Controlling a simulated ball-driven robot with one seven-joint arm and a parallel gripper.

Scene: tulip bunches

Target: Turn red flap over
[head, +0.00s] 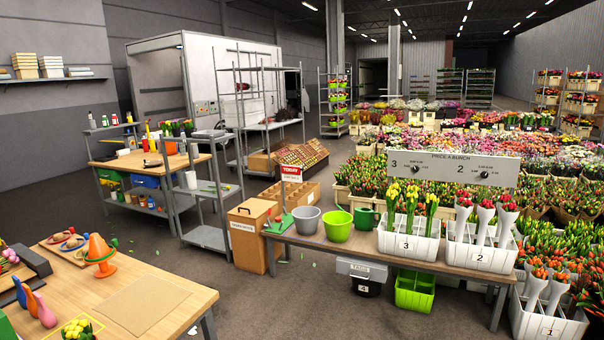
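A small sign has a red flap (291,170) reading "TODAY" at its top, with a white panel (291,178) below it bearing writing too small to read. The sign stands upright on a thin post above a green base (279,224), at the left end of the long wooden bench (376,255). The red flap faces me; its back is hidden. My gripper does not show in this view.
Grey (307,219), lime (338,226) and dark green (364,217) buckets stand right of the sign. White tulip crates (408,244) stand further right. A wooden table (142,307) with an orange cone is at lower left. Grey floor (262,305) lies open between table and bench.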

